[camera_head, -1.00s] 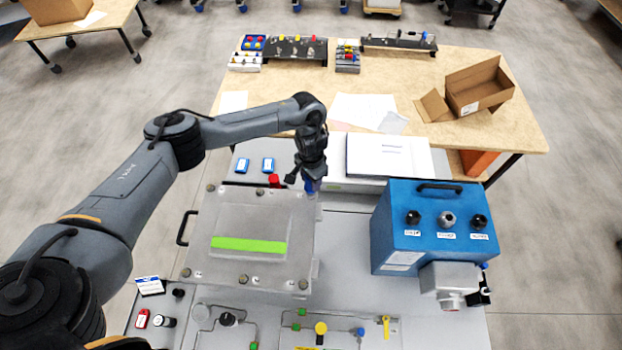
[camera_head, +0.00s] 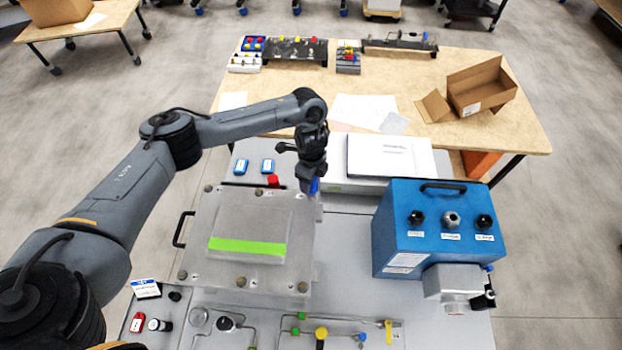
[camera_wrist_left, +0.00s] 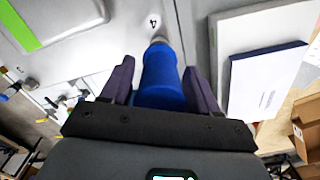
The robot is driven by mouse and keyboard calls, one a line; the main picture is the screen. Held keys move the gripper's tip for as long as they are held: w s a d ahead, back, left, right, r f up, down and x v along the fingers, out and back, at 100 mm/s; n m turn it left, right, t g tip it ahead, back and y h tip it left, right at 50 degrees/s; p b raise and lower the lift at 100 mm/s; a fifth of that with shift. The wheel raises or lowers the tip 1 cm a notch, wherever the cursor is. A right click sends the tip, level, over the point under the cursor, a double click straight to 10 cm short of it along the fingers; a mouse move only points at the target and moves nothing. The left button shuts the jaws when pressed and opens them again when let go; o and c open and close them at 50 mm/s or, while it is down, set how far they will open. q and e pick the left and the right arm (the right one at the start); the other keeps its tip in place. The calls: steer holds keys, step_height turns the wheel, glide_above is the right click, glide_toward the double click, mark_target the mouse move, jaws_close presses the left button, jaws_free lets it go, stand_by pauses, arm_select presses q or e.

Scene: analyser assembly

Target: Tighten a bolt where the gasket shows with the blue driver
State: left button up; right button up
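My left gripper (camera_head: 309,180) points down over the far right corner of the grey cover plate (camera_head: 200,240), its fingers on either side of the blue driver (camera_head: 314,186). In the left wrist view the blue driver (camera_wrist_left: 162,82) stands between the two dark fingers, its tip down near the label "4". The bolt under the tip is hidden. Other bolts show along the plate's edges, such as one at the near right corner (camera_head: 302,287) and one at the near left corner (camera_head: 182,275). I cannot clearly make out the gasket. My right gripper is not in view.
A blue box with knobs (camera_head: 400,245) stands right of the plate. A red-topped item (camera_head: 273,181) and two small blue items lie behind the plate. A white binder (camera_head: 390,157) lies behind right. Small valves and pipes fill the near edge.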

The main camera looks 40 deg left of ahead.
arm_select(q)
steer(key=shift+p, duration=0.3)
stand_by(0.5)
jaws_close()
stand_by(0.4)
steer(key=shift+r+p, duration=1.55)
steer(key=shift+r, duration=0.1)
steer(key=shift+r+p, duration=1.35)
steer(key=shift+p, duration=0.1)
